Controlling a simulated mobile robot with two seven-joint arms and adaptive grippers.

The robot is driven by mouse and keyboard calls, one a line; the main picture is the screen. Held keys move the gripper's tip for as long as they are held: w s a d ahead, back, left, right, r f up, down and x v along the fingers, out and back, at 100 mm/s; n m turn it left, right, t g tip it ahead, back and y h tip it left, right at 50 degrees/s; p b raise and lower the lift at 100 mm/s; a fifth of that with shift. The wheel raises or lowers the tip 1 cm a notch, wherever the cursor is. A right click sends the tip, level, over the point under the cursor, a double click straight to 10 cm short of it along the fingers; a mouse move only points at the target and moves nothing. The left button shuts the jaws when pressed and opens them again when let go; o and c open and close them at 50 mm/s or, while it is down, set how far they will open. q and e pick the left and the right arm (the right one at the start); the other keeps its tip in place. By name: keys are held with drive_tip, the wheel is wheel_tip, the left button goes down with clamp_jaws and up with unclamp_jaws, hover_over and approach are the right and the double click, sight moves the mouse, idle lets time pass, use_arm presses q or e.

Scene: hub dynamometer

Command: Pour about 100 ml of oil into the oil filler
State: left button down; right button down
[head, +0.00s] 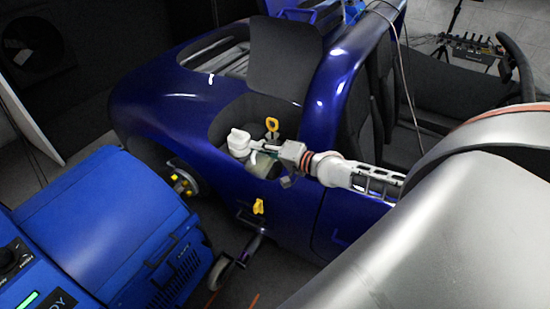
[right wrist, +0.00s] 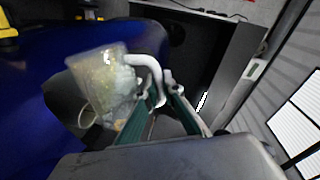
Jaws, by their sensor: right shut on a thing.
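A white jug (head: 238,141) is over the opening in the blue car's rear body in the head view. In the right wrist view the jug (right wrist: 103,78) looks translucent, with a yellowish tint and a white curved handle. My right gripper (head: 259,148) is at the jug's right side, shut on its handle. In the right wrist view its green fingers (right wrist: 161,98) come up to the handle. I cannot make out the oil filler or the oil level. I cannot tell how far the jug is tilted. My left gripper is not in view.
A yellow ring handle (head: 272,125) stands close behind the jug. A dark raised panel (head: 284,70) rises behind the opening. The blue car body (head: 160,95) surrounds it.

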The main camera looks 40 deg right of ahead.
drive_tip(key=shift+d, duration=0.1)
drive_tip(key=shift+w+d+b, duration=0.1)
drive_tip(key=shift+d+b, duration=0.05)
drive_tip(key=shift+b, duration=0.4)
drive_tip(key=shift+w+d+r+m+y+b, duration=0.15)
drive_tip(key=shift+d+m+b, duration=0.2)
drive_tip(key=shift+b, duration=0.1)
drive_tip(key=shift+w+d+r+m+y+b, duration=0.1)
drive_tip(key=shift+w+d+m+y+b, duration=0.05)
drive_tip(key=shift+d+m+b, duration=0.2)
